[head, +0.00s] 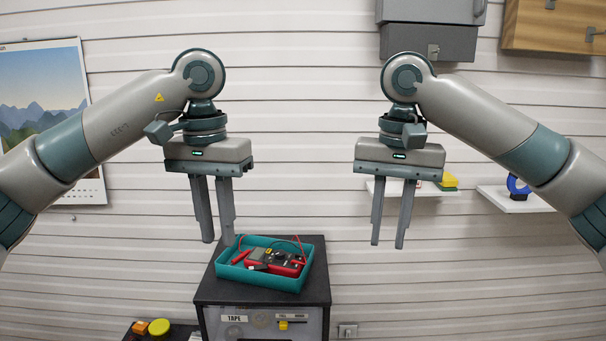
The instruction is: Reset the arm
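Both of my arms reach in from the sides, with the grippers hanging fingers down in front of the slatted wall. My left gripper (218,241) has its two fingers apart by a narrow gap and nothing shows between them. Its fingertips appear just above and left of the teal tray in the picture; how far apart they are in depth I cannot tell. My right gripper (388,244) hangs to the right of the tray, its fingers apart with only wall between them. No coolant hose can be made out.
A teal tray (289,284) holding a red and dark meter (275,262) with leads stands on a dark cabinet (318,290). Small wall shelves (520,205) are at right. Grey and wooden cupboards hang above. A calendar (45,90) is at left.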

